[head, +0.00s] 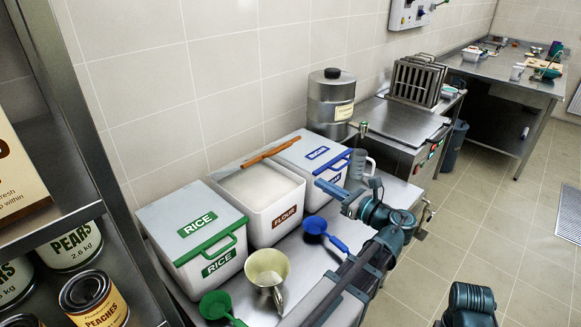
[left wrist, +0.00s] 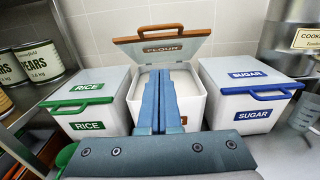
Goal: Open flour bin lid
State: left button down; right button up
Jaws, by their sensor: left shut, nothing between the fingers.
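The flour bin (head: 276,204) is a white box with a brown FLOUR label, between the rice and sugar bins. Its lid (head: 262,153) stands raised and tilted up at the back, seen nearly edge-on. White flour (head: 250,188) shows in the open top. In the left wrist view the raised lid (left wrist: 191,48) with its brown handle is behind the opening. My left gripper (head: 324,186) is shut and empty, in front of and apart from the lid. Its blue fingers (left wrist: 164,74) lie together before the bin, hiding part of its front. My right gripper is not visible.
A rice bin (head: 191,222) with green handle stands left, a sugar bin (head: 327,150) with blue handle right. A clear measuring jug (head: 361,165) stands beside the sugar bin.

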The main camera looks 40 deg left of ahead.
pick_arm(q)
jog(key=shift+a, duration=0.1)
jog(key=w+a+r+p, duration=0.1)
jog(key=a+r+p, duration=0.2)
jog(key=a, duration=0.9)
jog(key=shift+a, duration=0.3)
